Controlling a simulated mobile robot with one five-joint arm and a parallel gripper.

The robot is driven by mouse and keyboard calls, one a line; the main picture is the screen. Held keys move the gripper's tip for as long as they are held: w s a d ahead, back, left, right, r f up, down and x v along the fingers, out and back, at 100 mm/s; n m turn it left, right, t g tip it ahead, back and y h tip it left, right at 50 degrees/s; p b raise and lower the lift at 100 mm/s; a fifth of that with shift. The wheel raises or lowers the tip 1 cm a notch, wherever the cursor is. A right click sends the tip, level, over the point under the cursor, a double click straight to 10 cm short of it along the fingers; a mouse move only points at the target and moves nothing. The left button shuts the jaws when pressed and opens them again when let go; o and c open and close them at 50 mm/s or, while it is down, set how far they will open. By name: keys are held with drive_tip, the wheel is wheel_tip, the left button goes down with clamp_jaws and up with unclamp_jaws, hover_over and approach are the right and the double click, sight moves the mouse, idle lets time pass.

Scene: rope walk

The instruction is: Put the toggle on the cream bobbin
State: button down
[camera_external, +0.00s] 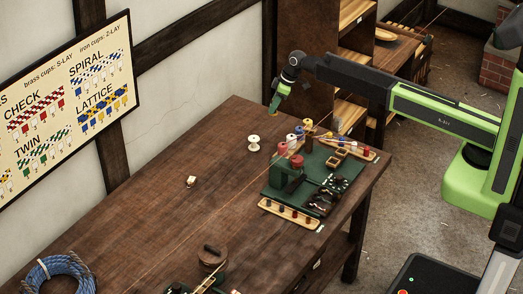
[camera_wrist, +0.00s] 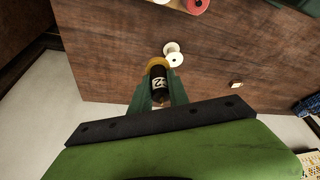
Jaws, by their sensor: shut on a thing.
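My gripper (camera_wrist: 160,88) is shut on the toggle (camera_wrist: 158,84), a short black cylinder with a white mark and a brass-coloured ring at its far end. In the external view my gripper (camera_external: 274,106) hangs pointing down above the table's far edge; the toggle is too small to make out there. The cream bobbin (camera_external: 254,143) stands upright on the table, below and left of my gripper. In the wrist view the cream bobbin (camera_wrist: 173,50) shows just beyond the ringed end of the toggle. I see a gap between toggle and bobbin in the external view.
A small cream block (camera_external: 191,181) lies left of the bobbin. A green board (camera_external: 272,187) with red, blue and white bobbins and small trays stands right of it. A blue rope coil (camera_external: 57,274) lies at front left. The table around the cream bobbin is clear.

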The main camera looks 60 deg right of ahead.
drive_tip(key=d+r+p, duration=0.1)
drive_tip(key=d+r, duration=0.1)
drive_tip(key=d, duration=0.2)
drive_tip(key=b, duration=0.7)
hover_over(254, 138)
wheel_tip(254, 138, down, 7)
drive_tip(key=shift+d+f, duration=0.1)
drive_tip(key=shift+a, duration=0.2)
wheel_tip(254, 138, down, 4)
drive_tip(key=b, duration=0.4)
drive_tip(key=shift+f+b, duration=0.2)
drive_tip(key=shift+b, duration=0.2)
drive_tip(key=shift+r, duration=0.25)
drive_tip(key=shift+f, duration=0.15)
drive_tip(key=c, duration=1.3)
unclamp_jaws()
drive_tip(key=shift+o, duration=0.2)
